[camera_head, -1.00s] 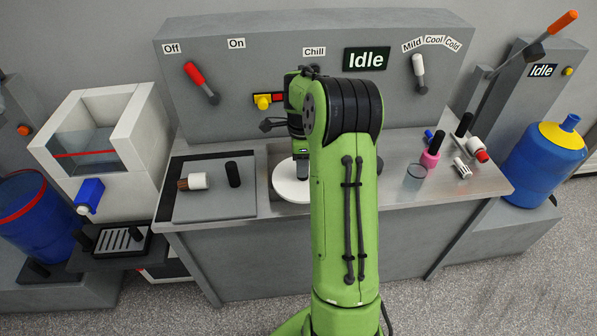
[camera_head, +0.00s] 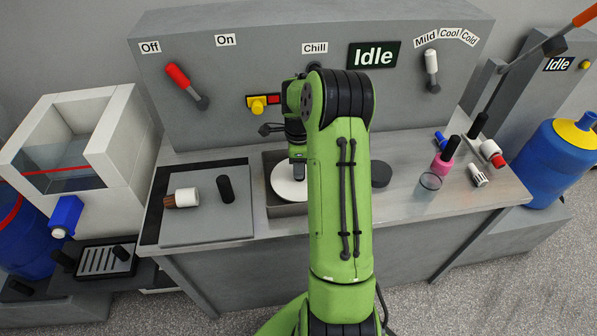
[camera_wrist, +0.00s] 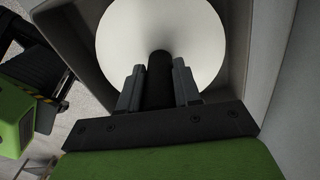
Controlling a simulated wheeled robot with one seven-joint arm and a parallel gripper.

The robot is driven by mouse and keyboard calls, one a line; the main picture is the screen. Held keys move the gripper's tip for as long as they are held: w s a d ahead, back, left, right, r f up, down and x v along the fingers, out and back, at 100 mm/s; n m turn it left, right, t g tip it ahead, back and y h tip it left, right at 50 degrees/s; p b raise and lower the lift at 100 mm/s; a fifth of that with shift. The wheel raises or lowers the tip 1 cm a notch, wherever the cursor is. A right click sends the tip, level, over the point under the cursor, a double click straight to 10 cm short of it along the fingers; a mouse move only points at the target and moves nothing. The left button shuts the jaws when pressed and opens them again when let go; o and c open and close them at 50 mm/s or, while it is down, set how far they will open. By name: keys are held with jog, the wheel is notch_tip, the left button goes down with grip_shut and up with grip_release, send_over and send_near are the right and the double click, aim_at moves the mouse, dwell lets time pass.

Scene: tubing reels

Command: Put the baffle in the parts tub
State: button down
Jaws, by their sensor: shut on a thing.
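A white round disc with a black upright knob, which I take to be the baffle, shows in the head view (camera_head: 288,190) and large in the wrist view (camera_wrist: 200,30). My gripper (camera_wrist: 159,82) is shut on the knob, with one finger on each side. In the head view my arm hides the disc's right part. The disc is at the grey open-topped box (camera_head: 286,210) set in the counter, which seems to be the parts tub. Grey walls (camera_wrist: 262,70) flank it in the wrist view. I cannot tell whether it touches the bottom.
A grey board (camera_head: 207,226) left of the box holds a white-and-brown cylinder (camera_head: 183,198) and a black cylinder (camera_head: 226,189). A dark round piece (camera_head: 381,174) lies right of my arm. A clear cup (camera_head: 430,182) and several small parts stand farther right. The control panel rises behind.

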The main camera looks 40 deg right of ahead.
notch_tip(320, 180, down, 2)
jog(key=shift+f, duration=0.2)
jog(key=c, duration=0.8)
grip_release()
jog(key=shift+r, duration=0.1)
jog(key=shift+s, duration=0.1)
